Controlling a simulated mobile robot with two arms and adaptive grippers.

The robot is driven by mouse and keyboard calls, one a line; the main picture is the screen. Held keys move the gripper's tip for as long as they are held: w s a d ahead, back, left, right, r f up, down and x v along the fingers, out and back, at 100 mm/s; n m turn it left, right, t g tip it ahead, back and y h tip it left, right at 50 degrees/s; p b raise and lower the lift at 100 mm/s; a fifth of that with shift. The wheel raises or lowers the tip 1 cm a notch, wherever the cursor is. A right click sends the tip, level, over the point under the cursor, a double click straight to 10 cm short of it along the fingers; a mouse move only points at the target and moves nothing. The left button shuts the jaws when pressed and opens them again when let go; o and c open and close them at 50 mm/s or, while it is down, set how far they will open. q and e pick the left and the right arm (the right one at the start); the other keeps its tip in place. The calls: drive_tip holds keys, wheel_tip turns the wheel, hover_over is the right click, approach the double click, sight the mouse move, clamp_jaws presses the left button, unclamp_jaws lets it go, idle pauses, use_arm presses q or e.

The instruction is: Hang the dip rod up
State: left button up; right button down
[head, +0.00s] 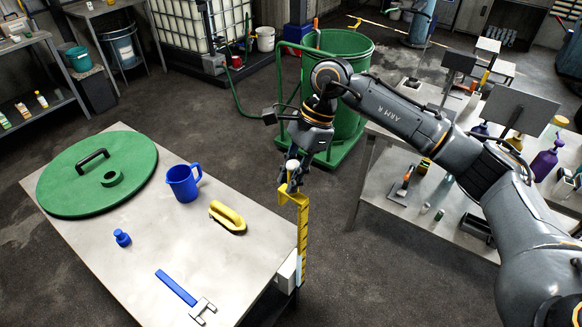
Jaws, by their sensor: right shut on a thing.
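The dip rod (303,235) is a yellow, marked strip that hangs upright, with a crosspiece and a pale knob at its top. My right gripper (296,174) is shut on it near the top. The rod is beside the right edge of the steel table (230,290). Its lower end is beside a pale box (288,270) on the table's side; I cannot tell whether they touch. My left gripper is not in view.
On the table are a large green lid (70,185), a blue jug (183,184), a yellow-handled tool (228,217), a small blue bottle (122,238) and a blue-and-metal tool (180,290). A green drum (345,70) stands behind my gripper. A cluttered bench (400,160) stands right.

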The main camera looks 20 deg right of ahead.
wheel_tip(320, 180, down, 29)
drive_tip(key=b, duration=1.3)
drive_tip(key=shift+f, duration=0.2)
drive_tip(key=shift+f+b, duration=0.75)
drive_tip(key=shift+b, duration=0.15)
drive_tip(key=shift+f+b, duration=0.3)
drive_tip(key=shift+b, duration=0.05)
drive_tip(key=c, duration=1.1)
unclamp_jaws()
drive_tip(key=v, duration=1.2)
